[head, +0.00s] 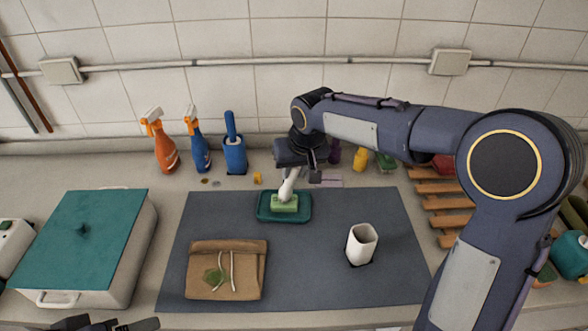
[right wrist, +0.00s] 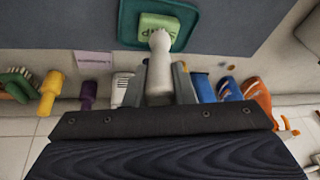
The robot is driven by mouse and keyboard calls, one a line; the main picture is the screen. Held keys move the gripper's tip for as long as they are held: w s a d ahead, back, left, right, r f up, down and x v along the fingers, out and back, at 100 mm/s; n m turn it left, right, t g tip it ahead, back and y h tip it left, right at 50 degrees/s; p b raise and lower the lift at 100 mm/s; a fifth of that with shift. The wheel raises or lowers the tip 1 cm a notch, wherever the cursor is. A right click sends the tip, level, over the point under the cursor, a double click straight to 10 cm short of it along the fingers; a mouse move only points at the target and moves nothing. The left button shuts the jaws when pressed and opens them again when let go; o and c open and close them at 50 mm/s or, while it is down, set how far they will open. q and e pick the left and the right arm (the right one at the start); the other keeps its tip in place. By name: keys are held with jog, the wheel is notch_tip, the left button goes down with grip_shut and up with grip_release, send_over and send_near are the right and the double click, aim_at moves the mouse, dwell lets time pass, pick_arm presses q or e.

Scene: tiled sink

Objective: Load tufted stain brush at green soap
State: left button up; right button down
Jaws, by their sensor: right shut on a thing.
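My right gripper (head: 296,168) is shut on the white handle of the stain brush (head: 288,187), which points down at the green soap (head: 285,206). The soap lies in a teal dish (head: 264,217) on the grey mat. In the right wrist view the brush (right wrist: 159,70) sits between the fingers (right wrist: 170,88), its head end at the edge of the soap (right wrist: 157,24) in the dish (right wrist: 128,25). Head and soap appear to touch; the bristles are hidden. Only dark parts of my left gripper (head: 105,326) show at the bottom left edge; its jaw state is unclear.
On the grey mat (head: 330,286) are a brown cloth pouch (head: 250,275) and a white cup (head: 362,246). Orange (head: 165,150) and blue (head: 200,155) spray bottles and a blue holder (head: 235,157) stand behind. A teal-lidded box (head: 85,235) is left, a wooden rack (head: 440,203) right.

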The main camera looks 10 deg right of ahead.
dwell(0.5)
notch_tip(320, 180, up, 7)
jog(key=p, duration=0.5)
jog(key=shift+p, duration=0.3)
dwell(0.5)
